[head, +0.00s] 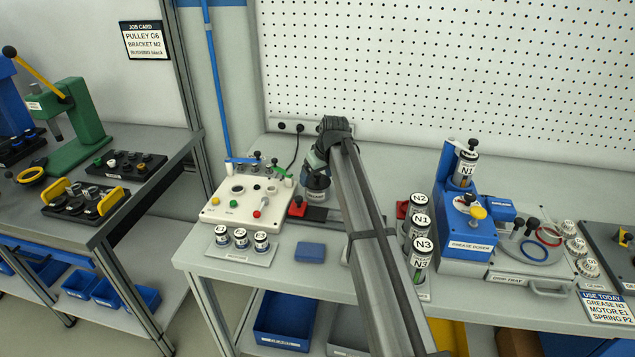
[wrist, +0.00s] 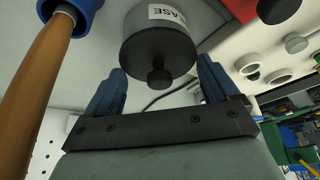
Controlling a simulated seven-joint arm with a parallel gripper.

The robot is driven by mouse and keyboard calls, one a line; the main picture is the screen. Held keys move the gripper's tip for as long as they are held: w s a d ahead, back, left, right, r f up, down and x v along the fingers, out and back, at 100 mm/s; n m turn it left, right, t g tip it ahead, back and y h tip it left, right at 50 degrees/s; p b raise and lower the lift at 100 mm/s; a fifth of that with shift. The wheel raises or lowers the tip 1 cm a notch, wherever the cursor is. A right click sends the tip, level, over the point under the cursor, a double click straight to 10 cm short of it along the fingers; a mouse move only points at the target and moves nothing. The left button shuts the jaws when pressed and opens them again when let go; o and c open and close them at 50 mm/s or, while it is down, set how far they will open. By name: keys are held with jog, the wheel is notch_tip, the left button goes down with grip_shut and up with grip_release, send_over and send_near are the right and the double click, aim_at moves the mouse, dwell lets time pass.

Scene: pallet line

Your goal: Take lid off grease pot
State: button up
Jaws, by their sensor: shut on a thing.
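The grease pot (head: 317,195) stands on the bench just right of the white control panel, below my gripper (head: 316,170). In the wrist view, the grease pot (wrist: 150,14) is a grey cylinder with a white label reading "ASE". Its dark lid (wrist: 150,52) has a round knob and sits against the pot with no gap that I can make out. My gripper (wrist: 160,70) has its two blue fingers on either side of the lid and is shut on it. In the head view my gripper and wrist hide the lid.
The white control panel (head: 228,205) is close on the left, and a red-topped block (head: 297,206) is near the pot. A wooden handle with a blue end (wrist: 38,75) passes close to my gripper. Labelled canisters (head: 420,225) stand right of my arm. A blue block (head: 310,252) lies in front.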

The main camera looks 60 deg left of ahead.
aim_at(318, 174)
jog(key=shift+c, duration=0.4)
notch_tip(318, 174, up, 10)
jog(key=shift+w+d+f, duration=0.1)
jog(key=w+d+r+m+t, duration=0.2)
jog(key=w+d+r+m, duration=0.15)
jog(key=w+d, duration=0.75)
jog(key=shift+m, duration=0.45)
jog(key=shift+w+d+f, duration=0.25)
jog(key=shift+f, duration=2.7)
jog(key=shift+w+d+f, duration=0.25)
jog(key=shift+w+f, duration=0.05)
jog(key=shift+f, duration=2.7)
jog(key=shift+w+d+f, duration=0.25)
jog(key=shift+f, duration=2.7)
jog(key=shift+f, duration=0.15)
jog(key=o, duration=0.8)
